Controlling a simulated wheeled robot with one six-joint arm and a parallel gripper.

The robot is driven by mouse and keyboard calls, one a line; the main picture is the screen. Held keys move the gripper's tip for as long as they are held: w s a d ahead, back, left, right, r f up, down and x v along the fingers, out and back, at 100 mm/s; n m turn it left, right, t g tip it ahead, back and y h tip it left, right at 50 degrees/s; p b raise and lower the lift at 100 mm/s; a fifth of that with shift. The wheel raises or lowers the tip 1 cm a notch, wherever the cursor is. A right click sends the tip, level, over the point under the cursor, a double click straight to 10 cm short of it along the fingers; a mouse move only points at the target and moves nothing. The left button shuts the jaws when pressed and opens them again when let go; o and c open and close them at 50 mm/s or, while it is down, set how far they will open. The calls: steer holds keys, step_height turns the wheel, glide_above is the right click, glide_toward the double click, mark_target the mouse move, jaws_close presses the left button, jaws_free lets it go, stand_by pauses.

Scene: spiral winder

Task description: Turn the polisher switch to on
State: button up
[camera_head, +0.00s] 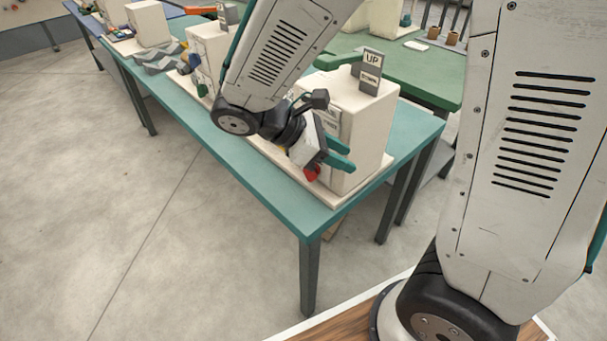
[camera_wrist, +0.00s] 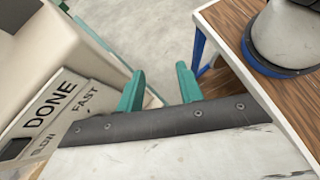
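My gripper (camera_head: 345,156) has two teal fingers and hangs at the front of the nearest cream machine (camera_head: 362,125) on the teal bench. In the wrist view the fingers of my gripper (camera_wrist: 160,88) stand apart with only floor between them, so it is open and empty. A red part (camera_head: 312,173) shows just below the gripper in the head view; I cannot tell whether it is a switch. In the wrist view a label panel (camera_wrist: 62,112) reads DONE, SLOW and FAST, left of the fingers. No polisher switch can be made out clearly; my arm hides part of the machine front.
An UP/DOWN sign (camera_head: 370,71) stands on the nearest machine. Other cream machines (camera_head: 150,23) line the teal bench (camera_head: 317,215) farther back. A green table (camera_head: 425,75) is behind. The floor (camera_head: 140,200) left of the bench is clear.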

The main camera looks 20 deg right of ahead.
steer(key=w+a+f+n+t+h, duration=0.3)
steer(key=w+a+f+n+h, duration=0.15)
steer(key=f+n, duration=0.2)
steer(key=n+t+h, duration=0.3)
steer(key=n+t, duration=0.3)
steer(key=n, duration=0.3)
glide_toward(305, 174)
steer(key=shift+y+x, duration=0.25)
steer(key=shift+x, duration=0.65)
steer(key=x, duration=0.7)
steer(key=shift+d+r, duration=0.15)
steer(key=shift+d, duration=0.15)
jaws_close()
